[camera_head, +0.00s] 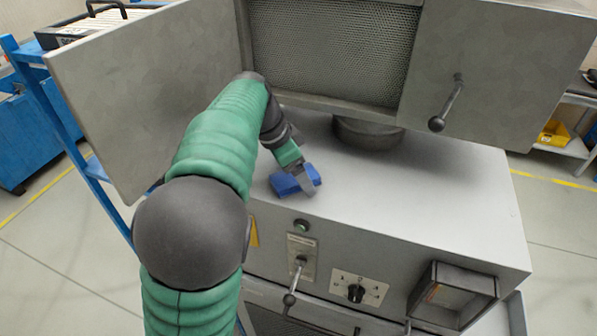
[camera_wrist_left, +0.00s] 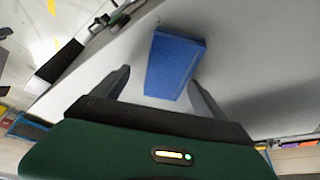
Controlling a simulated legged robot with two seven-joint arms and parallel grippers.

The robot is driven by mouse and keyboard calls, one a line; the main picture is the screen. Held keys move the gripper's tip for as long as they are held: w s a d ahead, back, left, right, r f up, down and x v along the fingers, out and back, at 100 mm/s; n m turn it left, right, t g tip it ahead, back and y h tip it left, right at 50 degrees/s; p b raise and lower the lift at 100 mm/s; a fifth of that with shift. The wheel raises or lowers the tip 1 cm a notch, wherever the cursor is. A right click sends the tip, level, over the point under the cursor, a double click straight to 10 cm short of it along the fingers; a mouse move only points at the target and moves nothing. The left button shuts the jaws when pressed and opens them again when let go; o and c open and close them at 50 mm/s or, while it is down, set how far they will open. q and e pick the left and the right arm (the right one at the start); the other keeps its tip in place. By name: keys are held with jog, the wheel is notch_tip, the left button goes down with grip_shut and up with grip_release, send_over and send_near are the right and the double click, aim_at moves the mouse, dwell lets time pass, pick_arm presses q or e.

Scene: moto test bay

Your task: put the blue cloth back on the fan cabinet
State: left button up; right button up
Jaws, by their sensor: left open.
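The blue cloth (camera_head: 290,182) is a folded block lying on the grey top of the fan cabinet (camera_head: 440,190), near its front left edge. My left gripper (camera_head: 308,183) is down at the cloth, and part of the cloth is hidden behind its finger in the head view. In the left wrist view the blue cloth (camera_wrist_left: 174,65) lies ahead of and between the two fingers of my left gripper (camera_wrist_left: 160,85). The fingers are apart, with gaps showing on both sides of the cloth. My right gripper is not in view.
A mesh-fronted box (camera_head: 335,50) with two open doors stands over the cabinet top on a dark round base (camera_head: 368,132). The left door (camera_head: 150,85) is close to my arm. Levers and a knob (camera_head: 356,292) are on the cabinet's front. The cabinet top's right side is clear.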

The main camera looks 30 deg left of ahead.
pick_arm(q)
jog(key=shift+a+r, duration=0.1)
jog(key=shift+a, duration=0.05)
jog(key=b+v, duration=0.1)
jog(key=v, duration=1.1)
jog(key=shift+a, duration=0.2)
